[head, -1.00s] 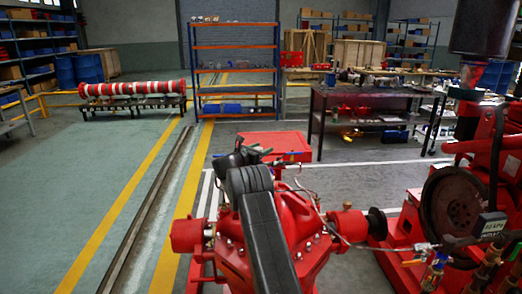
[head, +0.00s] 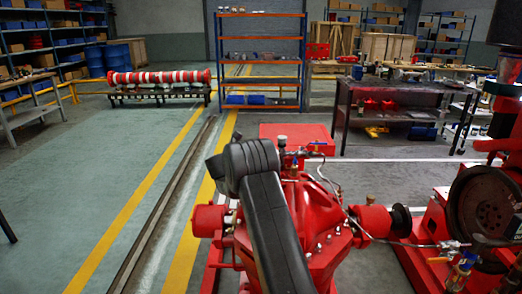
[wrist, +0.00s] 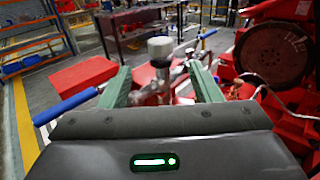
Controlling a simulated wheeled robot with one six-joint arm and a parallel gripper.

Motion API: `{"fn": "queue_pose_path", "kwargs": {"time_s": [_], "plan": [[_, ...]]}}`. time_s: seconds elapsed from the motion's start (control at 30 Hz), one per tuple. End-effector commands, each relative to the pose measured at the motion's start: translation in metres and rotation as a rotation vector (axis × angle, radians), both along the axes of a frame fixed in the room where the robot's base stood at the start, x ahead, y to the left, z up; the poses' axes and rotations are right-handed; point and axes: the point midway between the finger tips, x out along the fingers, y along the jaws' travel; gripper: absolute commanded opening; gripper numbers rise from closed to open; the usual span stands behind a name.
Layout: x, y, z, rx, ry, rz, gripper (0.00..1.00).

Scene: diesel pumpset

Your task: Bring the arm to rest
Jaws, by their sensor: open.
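My gripper (wrist: 159,68) shows in the wrist view as two green fingers, spread apart with nothing gripped between them. Beyond and between the fingers stands a metal fitting with a pale round cap (wrist: 161,48), on the red pump (wrist: 183,88). A blue lever (wrist: 65,107) extends left of the left finger, and a smaller blue lever (wrist: 208,34) is at upper right. In the head view, my black arm rises in front of the red pump (head: 318,235). The capped fitting (head: 282,141) stands just right of the arm's bend. My gripper is hidden there.
A flywheel (head: 484,203) on red machinery is at the right. A red box (head: 300,133) is behind the pump. A dark workbench (head: 400,92) and a shelf rack (head: 262,57) stand farther back. The green floor (head: 100,165) at left is mostly clear.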

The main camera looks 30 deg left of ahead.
Motion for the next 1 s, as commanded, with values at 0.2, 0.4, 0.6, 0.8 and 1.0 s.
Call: {"fn": "queue_pose_path", "kwargs": {"time_s": [0.2, 0.4, 0.6, 0.8, 1.0], "plan": [[-0.010, 0.003, 0.000, 0.000, 0.000, -0.001, 0.58], [-0.009, 0.003, 0.000, 0.000, 0.000, -0.001, 0.58], [-0.002, 0.000, 0.001, 0.001, 0.000, -0.002, 0.58], [0.028, -0.012, 0.001, 0.001, 0.000, -0.004, 0.58], [0.066, -0.025, 0.000, 0.001, 0.001, -0.003, 0.58]]}}
